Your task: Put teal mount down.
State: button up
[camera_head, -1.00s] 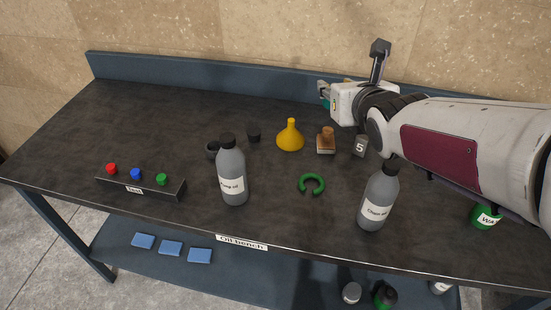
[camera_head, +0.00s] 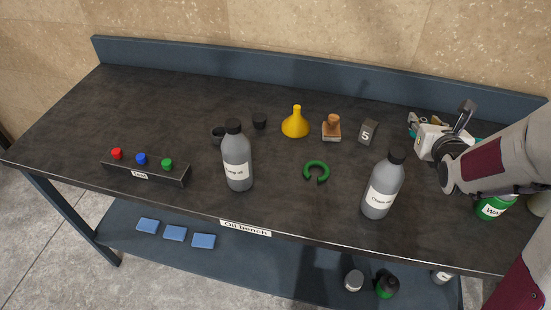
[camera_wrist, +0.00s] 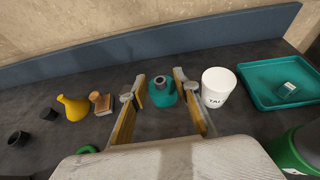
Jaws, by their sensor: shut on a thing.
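The teal mount (camera_wrist: 160,97), a small teal piece with a grey round top, is between my gripper's two fingers in the wrist view. My gripper (camera_wrist: 161,88) is shut on it. Whether the mount touches the bench top (camera_head: 290,210) cannot be told.
In the wrist view a white tub (camera_wrist: 217,88) stands close right of the mount, then a teal tray (camera_wrist: 250,95) with a small item in it. A wooden-handled stamp (camera_wrist: 102,103) and yellow funnel (camera_wrist: 75,108) stand left. A grey bottle (camera_head: 382,190) stands front right.

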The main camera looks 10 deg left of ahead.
jog(key=d+f, duration=0.2)
jog(key=d, duration=0.2)
jog(key=w+a+r+n+y, duration=0.1)
jog(key=w+a+r, duration=0.15)
jog(key=a, duration=0.35)
jog(key=w+a+r+n+y, duration=0.1)
jog(key=w+a, duration=0.2)
jog(key=a, duration=0.4)
jog(key=s+a+f+n+g+y, duration=0.1)
jog(key=s+a+n+y, duration=0.1)
jog(key=a, duration=0.6)
jog(key=s+a+f+n+g+y, duration=0.1)
jog(key=s+a+n+y, duration=0.1)
jog(key=s+a, duration=0.3)
jog(key=s+a+f+n+g+y, duration=0.1)
jog(key=s+a, duration=0.3)
jog(key=a, duration=0.8)
jog(key=shift+s+a+f+n+g+y, duration=0.15)
jog(key=shift+a+f+n+g+y, duration=0.3)
jog(key=shift+n+y, duration=0.35)
jog(key=shift+f, duration=0.1)
jog(key=shift+d+f, duration=0.1)
jog(key=shift+f, duration=2.75)
jog(key=shift+f, duration=0.1)
